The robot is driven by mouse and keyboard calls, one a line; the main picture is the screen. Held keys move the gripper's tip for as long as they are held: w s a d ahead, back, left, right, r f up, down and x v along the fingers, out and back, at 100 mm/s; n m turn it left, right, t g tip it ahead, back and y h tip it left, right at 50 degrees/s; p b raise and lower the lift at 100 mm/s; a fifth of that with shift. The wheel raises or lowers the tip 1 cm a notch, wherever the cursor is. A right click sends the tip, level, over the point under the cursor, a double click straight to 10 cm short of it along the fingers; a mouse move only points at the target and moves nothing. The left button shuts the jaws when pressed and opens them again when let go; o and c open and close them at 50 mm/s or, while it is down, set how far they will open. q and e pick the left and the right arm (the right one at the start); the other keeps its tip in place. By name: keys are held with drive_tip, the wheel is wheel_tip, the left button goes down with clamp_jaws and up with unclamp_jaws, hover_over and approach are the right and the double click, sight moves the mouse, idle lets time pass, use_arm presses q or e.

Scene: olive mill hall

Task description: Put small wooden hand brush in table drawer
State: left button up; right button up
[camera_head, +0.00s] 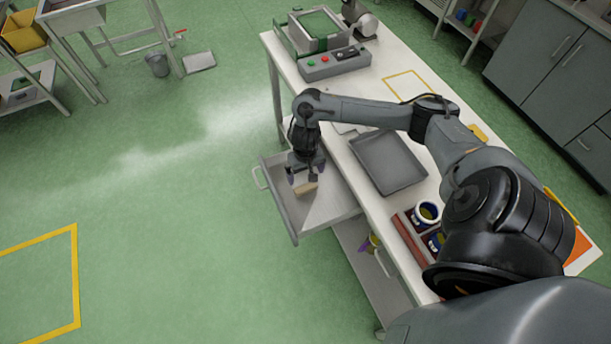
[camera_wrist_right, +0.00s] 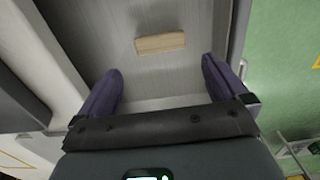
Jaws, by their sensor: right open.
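The small wooden hand brush (camera_head: 305,189) lies inside the open table drawer (camera_head: 328,212). In the right wrist view the brush (camera_wrist_right: 160,43) is a pale wooden block on the grey drawer floor (camera_wrist_right: 195,75), ahead of my fingertips and apart from them. My right gripper (camera_head: 304,175) is over the drawer, close to the brush, pointing down. Its two purple-grey fingers (camera_wrist_right: 162,75) are spread wide with nothing between them. My left gripper is not in view.
The white table (camera_head: 330,95) holds a grey tray (camera_head: 388,162), a control box with buttons (camera_head: 334,62) and a red-brown box with jars (camera_head: 410,236). A lower shelf (camera_head: 372,272) is under the drawer.

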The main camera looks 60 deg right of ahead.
drive_tip(key=w+a+r+n+t+y, duration=0.2)
drive_tip(key=a+n+t, duration=0.5)
drive_tip(key=a, duration=1.7)
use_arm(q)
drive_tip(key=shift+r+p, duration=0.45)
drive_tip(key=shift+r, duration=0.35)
use_arm(e)
drive_tip(key=s+r+n+g+h, duration=0.1)
drive_tip(key=s+r, duration=0.2)
drive_tip(key=s, duration=0.3)
drive_tip(key=s+d+r+n+g, duration=0.1)
drive_tip(key=s+r+g, duration=0.1)
drive_tip(key=s, duration=0.4)
drive_tip(key=shift+s+r+n+h, duration=0.3)
drive_tip(key=shift+s+r+h, duration=0.1)
drive_tip(key=shift+r, duration=0.35)
drive_tip(key=shift+d, duration=0.1)
